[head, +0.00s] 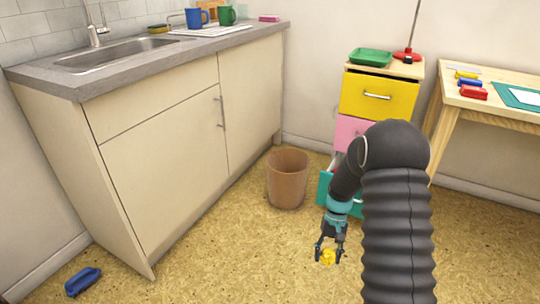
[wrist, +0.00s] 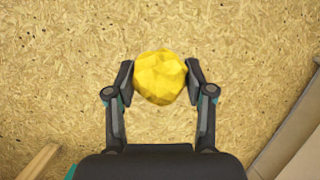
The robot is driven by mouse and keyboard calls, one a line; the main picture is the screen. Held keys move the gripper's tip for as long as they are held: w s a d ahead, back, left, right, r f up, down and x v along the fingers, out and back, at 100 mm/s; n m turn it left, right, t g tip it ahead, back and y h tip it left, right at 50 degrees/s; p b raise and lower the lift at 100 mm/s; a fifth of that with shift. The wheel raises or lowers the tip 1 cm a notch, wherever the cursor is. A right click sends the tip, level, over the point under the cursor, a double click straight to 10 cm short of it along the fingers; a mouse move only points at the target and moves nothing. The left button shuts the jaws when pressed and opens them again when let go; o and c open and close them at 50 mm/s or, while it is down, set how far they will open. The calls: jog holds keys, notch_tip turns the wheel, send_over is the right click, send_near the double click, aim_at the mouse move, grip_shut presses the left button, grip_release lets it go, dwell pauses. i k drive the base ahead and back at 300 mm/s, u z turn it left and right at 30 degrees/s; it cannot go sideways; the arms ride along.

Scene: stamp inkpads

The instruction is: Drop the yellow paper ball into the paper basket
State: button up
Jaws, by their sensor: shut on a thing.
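The yellow paper ball (head: 327,257) is crumpled and faceted. In the wrist view the yellow paper ball (wrist: 160,77) sits between the two fingertips. My gripper (head: 328,252) is shut on it, and my gripper also shows in the wrist view (wrist: 160,80) with a finger touching each side. The paper basket (head: 288,185) is a brown, round, open-topped bin on the floor by the cabinet. In the head view it stands up and left of my gripper. The gripper and ball are apart from it. The inside bottom of the basket is hidden.
A sink cabinet (head: 160,130) runs along the left. A drawer unit (head: 378,97) stands behind my arm, with a teal lower drawer (head: 323,187) pulled out right of the basket. The floor between gripper and basket looks clear.

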aim_at(279, 207)
jog(key=u, duration=0.25)
jog(key=k, duration=0.4)
jog(key=u, duration=0.9)
jog(key=i, duration=1.25)
jog(key=z, duration=0.75)
jog(key=i, duration=0.8)
jog(key=z, duration=1.15)
jog(key=i, duration=0.7)
jog(key=z, duration=0.05)
